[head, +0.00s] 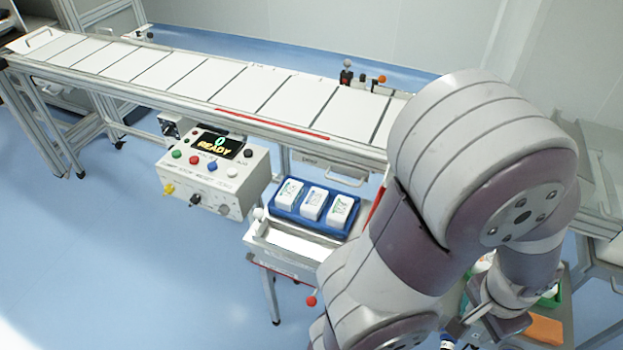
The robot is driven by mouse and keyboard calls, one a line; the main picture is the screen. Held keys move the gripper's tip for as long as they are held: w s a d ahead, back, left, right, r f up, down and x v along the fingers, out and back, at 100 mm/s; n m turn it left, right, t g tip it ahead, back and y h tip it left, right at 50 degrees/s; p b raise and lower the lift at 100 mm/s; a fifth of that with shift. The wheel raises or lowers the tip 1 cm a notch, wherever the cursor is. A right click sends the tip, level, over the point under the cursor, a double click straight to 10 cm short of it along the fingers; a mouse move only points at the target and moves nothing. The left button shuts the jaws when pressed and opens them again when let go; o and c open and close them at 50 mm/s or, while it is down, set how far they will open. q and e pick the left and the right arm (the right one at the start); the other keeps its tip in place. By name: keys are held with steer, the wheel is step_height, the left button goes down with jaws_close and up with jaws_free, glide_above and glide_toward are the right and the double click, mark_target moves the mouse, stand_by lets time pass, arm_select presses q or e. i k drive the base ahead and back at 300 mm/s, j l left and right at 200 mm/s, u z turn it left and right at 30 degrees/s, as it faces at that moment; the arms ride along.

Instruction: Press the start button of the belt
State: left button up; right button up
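The belt (185,73) is a long conveyor with white plates on a metal frame, running from the upper left to behind my arm. A white control box (235,185) hangs below its near side. A green button (177,155) is leftmost in the upper row, beside a red button (194,160) and a blue button (212,165). The small lettering is too blurred to read surely. My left gripper (485,325) is low at the right, far from the box; its fingers are partly hidden. My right gripper is out of view.
A blue tray (298,222) with three white packs stands right of the box, above a metal drawer unit. A red knob (311,301) sticks out below. My big arm blocks the right side. Blue floor (110,240) is free at the left.

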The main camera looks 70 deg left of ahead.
mark_target(177, 154)
steer(key=u, duration=3.1)
